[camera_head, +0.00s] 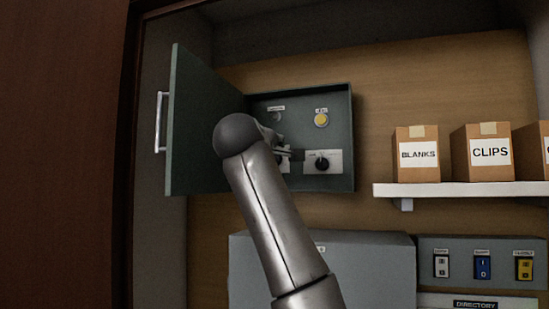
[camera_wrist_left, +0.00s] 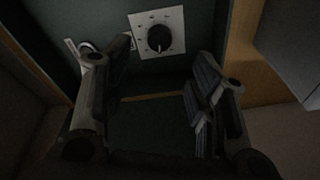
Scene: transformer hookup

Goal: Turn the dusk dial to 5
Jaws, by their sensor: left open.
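A green wall box (camera_head: 344,140) holds a white plate with a black dial (camera_head: 322,162) at its lower right; in the left wrist view this dial (camera_wrist_left: 159,38) shows whole, with small marks around it. A second plate (camera_head: 284,166) is to its left, mostly hidden by my left gripper (camera_head: 287,153); its edge also shows in the left wrist view (camera_wrist_left: 72,45). I cannot read which one is the dusk dial. In the left wrist view my left gripper (camera_wrist_left: 160,100) is open and empty, its fingers apart, below the right dial in the picture. My right gripper is not in view.
The box's green door (camera_head: 200,125) stands open at the left. A yellow round button (camera_head: 321,120) is above the right dial. A shelf (camera_head: 450,190) with cardboard boxes is at the right. Below are a grey cabinet (camera_head: 375,260) and a switch panel (camera_head: 460,268).

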